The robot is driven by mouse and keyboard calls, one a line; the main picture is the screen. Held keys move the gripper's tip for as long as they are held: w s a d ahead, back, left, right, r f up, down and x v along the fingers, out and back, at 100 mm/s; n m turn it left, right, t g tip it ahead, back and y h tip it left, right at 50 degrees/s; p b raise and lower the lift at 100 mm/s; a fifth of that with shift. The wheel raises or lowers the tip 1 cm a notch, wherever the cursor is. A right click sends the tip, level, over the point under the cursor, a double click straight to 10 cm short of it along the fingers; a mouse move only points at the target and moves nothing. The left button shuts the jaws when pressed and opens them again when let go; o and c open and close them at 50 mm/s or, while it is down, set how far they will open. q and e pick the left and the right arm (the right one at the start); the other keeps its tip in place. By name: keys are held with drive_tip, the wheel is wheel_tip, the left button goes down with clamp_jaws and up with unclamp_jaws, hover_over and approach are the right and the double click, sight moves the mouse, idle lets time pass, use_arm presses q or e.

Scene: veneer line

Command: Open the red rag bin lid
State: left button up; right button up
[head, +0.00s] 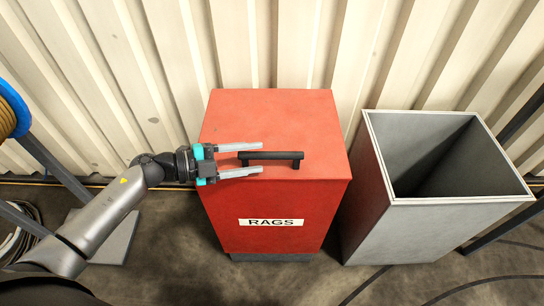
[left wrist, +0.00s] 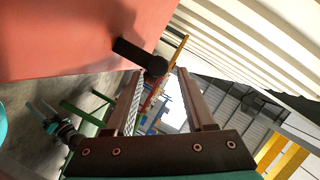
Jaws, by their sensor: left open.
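The red rag bin (head: 275,205) stands upright with a white RAGS label on its front. Its red lid (head: 270,110) is down and carries a black bar handle (head: 285,156) near its front edge. My left gripper (head: 260,158) reaches in from the left over the lid, open. In the head view its two fingers lie on either side of the handle's left part. In the left wrist view the handle (left wrist: 138,55) shows close to the fingertips (left wrist: 159,72), beside the red lid (left wrist: 75,35). I cannot tell whether the fingers touch it. My right gripper is not in view.
An open grey bin (head: 400,215) stands close to the right of the red bin. A cream corrugated wall (head: 290,45) runs right behind both. A blue reel (head: 12,110) and stand are at the left edge. Cables lie on the floor at lower right.

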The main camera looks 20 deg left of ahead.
use_arm(q)
drive_tip(key=shift+b+x, duration=0.45)
drive_tip(key=shift+x, duration=2.2)
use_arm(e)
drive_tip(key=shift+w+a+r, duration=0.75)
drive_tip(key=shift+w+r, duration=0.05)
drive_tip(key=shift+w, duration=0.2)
use_arm(q)
clamp_jaws()
